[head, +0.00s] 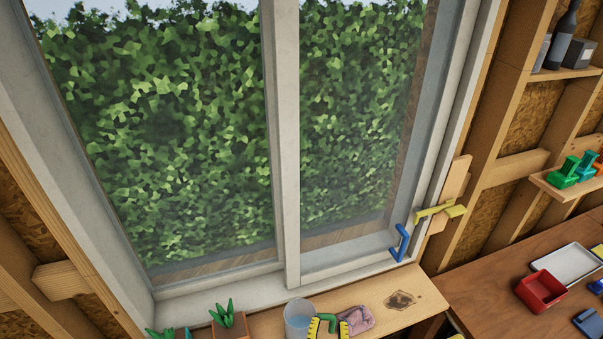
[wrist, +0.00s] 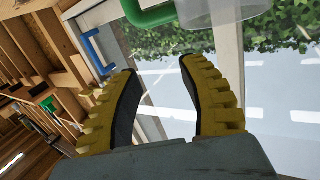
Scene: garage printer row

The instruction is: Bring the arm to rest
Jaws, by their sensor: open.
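My gripper (head: 328,326) is at the bottom of the head view, over the wooden sill shelf. Its two yellow ribbed fingers are apart. In the wrist view, my gripper (wrist: 158,66) is open, with nothing between the fingers. A green bar (head: 327,317) shows near the fingers, close beside a clear container (head: 297,315); it looks like that container's handle. In the wrist view the green bar (wrist: 150,14) and the clear container (wrist: 212,12) lie past the fingertips. I cannot tell the exact gap. Most of my arm is out of view.
A window with a blue handle (head: 399,243) and a yellow latch (head: 440,211) stands behind. A pink patterned item (head: 357,319) and potted plants (head: 228,320) flank the container. A red bin (head: 541,291) and a white tray (head: 566,263) stand on the right bench.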

